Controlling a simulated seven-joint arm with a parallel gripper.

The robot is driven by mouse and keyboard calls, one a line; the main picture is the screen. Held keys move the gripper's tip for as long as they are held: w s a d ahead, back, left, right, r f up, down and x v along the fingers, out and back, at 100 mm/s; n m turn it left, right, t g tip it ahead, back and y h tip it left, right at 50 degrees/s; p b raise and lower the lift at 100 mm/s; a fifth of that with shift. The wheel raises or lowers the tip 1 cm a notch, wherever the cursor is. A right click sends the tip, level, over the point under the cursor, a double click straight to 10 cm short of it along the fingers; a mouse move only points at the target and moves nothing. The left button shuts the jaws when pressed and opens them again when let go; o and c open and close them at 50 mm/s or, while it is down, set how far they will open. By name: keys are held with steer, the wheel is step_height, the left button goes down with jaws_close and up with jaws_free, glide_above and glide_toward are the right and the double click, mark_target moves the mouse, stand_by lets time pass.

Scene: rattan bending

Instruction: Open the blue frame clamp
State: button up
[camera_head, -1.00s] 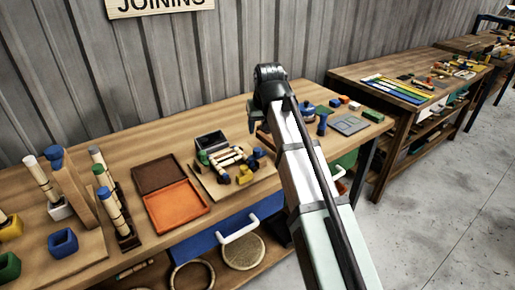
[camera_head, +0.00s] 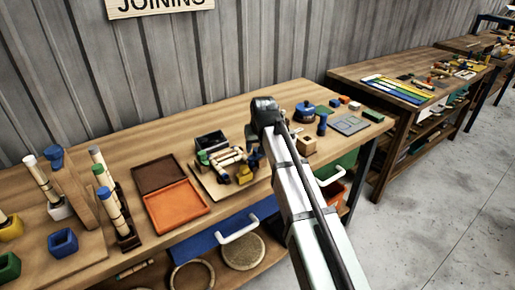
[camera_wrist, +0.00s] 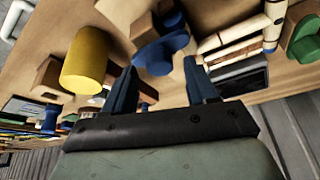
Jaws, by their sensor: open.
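The blue frame clamp (camera_wrist: 162,54) shows in the wrist view as a rounded blue piece with a darker blue part behind it, at the edge of the rattan frame (camera_wrist: 235,42). My gripper (camera_wrist: 160,72) is open, with one finger on each side of the blue piece's near end. I cannot tell whether either finger touches it. In the head view my gripper (camera_head: 252,147) is low over the right side of the small wooden board (camera_head: 208,187) that bears the rattan frame (camera_head: 222,160). It partly hides the clamp there.
A yellow cylinder (camera_wrist: 85,60) on a wooden block stands close beside the left finger. A dark open box (camera_head: 210,141) stands behind the frame. An orange tray (camera_head: 178,206) lies to the left. A blue post (camera_head: 322,124) and small blocks stand to the right.

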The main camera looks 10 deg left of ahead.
steer(key=shift+w+a+f, duration=0.1)
steer(key=shift+w+f, duration=0.15)
steer(key=shift+f, duration=0.4)
steer(key=shift+c, duration=0.5)
steer(key=c, duration=1)
steer(key=shift+o, duration=0.2)
